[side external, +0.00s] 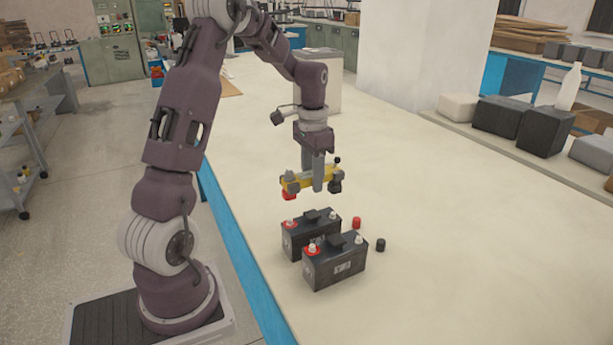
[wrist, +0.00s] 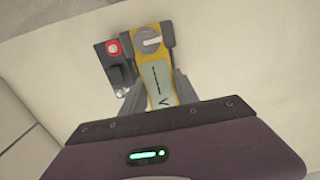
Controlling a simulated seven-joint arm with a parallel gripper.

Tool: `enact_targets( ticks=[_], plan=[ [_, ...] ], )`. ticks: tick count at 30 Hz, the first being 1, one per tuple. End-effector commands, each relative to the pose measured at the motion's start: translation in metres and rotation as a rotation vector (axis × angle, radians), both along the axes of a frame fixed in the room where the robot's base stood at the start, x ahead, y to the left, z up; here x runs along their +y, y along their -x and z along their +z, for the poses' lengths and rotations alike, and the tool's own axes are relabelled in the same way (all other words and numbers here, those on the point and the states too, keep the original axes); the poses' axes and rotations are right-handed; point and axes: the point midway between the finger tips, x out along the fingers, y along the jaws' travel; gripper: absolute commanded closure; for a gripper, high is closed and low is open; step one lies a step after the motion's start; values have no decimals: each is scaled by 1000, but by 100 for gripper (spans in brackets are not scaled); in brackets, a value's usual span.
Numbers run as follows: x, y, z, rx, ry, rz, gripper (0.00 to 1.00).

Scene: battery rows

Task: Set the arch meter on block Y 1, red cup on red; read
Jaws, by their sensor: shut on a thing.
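My gripper (side external: 318,186) is shut on the yellow arch meter (side external: 297,182) and holds it level above the blocks, clear of them. The meter's red cup (side external: 289,195) hangs at its left end and its dark cup (side external: 335,187) at its right end. In the wrist view the meter (wrist: 157,75) lies between my fingers; its pale display shows a dark line and a V. The front black block (side external: 336,270) has a label that seems to read Y; its number is too small to read. A second block (side external: 297,242) stands behind it. Each has a red-ringed post at the left.
A loose red cap (side external: 357,222) and a loose black cap (side external: 381,245) lie on the table right of the blocks. The pale table (side external: 470,260) is clear to the right. Grey and dark boxes (side external: 497,116) stand along the far right edge.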

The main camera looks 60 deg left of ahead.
Motion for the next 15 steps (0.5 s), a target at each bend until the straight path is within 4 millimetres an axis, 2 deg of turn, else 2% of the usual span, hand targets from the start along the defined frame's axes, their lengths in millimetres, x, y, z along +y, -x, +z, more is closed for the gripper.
enact_targets(
  ticks=[8, 15],
  plan=[
    [0, 0, -1, 0, 0, 1, 100],
    [0, 0, -26, 2, 1, 0, 100]
  ],
)
